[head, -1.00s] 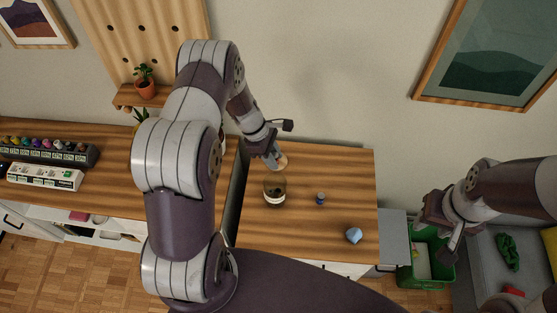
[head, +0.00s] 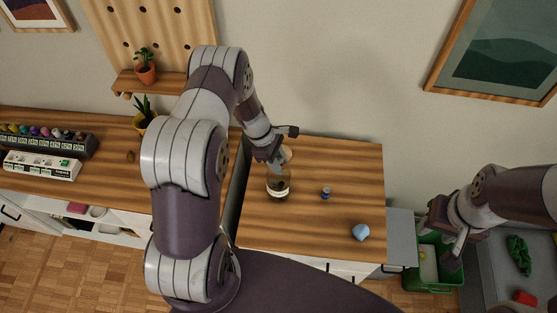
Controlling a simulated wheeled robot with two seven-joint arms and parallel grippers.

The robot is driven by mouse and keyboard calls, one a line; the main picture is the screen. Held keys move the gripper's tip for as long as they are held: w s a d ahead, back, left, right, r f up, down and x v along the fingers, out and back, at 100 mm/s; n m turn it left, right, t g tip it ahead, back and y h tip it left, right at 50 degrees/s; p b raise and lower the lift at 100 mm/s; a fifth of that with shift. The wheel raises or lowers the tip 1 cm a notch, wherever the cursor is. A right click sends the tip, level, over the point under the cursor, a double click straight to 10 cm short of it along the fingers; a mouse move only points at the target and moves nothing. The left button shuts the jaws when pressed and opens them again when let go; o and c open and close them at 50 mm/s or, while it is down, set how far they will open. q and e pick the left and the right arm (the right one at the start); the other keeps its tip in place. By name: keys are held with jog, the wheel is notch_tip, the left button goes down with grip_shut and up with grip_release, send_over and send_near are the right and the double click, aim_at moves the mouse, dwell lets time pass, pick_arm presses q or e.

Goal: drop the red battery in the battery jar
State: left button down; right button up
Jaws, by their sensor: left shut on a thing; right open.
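The battery jar (head: 278,190), a dark glass jar with a pale label band, stands upright on the wooden desk (head: 310,240). My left gripper (head: 277,163) is just above and behind the jar's mouth in the picture. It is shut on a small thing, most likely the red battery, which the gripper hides. I cannot tell whether it is over the opening. No red battery shows on the desk. My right gripper (head: 450,248) is open and empty, off the desk's right side.
A small blue battery (head: 326,193) stands right of the jar. A light blue faceted object (head: 360,232) lies near the desk's front right. A pale disc (head: 286,153) lies behind my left gripper. A green crate (head: 432,270) stands on the right.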

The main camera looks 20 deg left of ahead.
pick_arm(q)
jog(key=c, duration=0.8)
grip_release()
jog(key=shift+o, duration=0.2)
jog(key=shift+r, duration=0.1)
jog(key=b+v, duration=0.3)
jog(key=v, duration=0.9)
jog(key=shift+a+r+b, duration=0.15)
jog(key=shift+r+b, duration=0.1)
jog(key=shift+b, duration=0.1)
